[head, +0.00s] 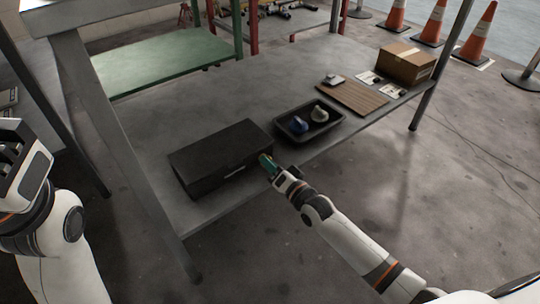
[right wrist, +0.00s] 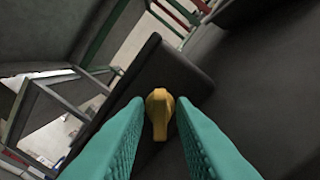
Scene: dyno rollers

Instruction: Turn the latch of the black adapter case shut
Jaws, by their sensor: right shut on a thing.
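The black adapter case (head: 215,148) lies on the grey lower shelf with its lid down. A pale strip shows on its front face. In the right wrist view the case (right wrist: 172,75) fills the middle, with the yellow latch (right wrist: 158,105) standing out from it. My right gripper (head: 266,161) is at the right end of the case, its green fingers shut on the latch. In the right wrist view the fingers (right wrist: 157,125) lie on either side of the latch. My left gripper (head: 14,150) is at the left edge, away from the case; its fingertips are unclear.
A black tray (head: 328,133) with a blue and a pale item stands right of the case. Beyond it are a wooden board (head: 352,97), small cards and a cardboard box (head: 406,63). A table leg (head: 125,140) stands left of the case.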

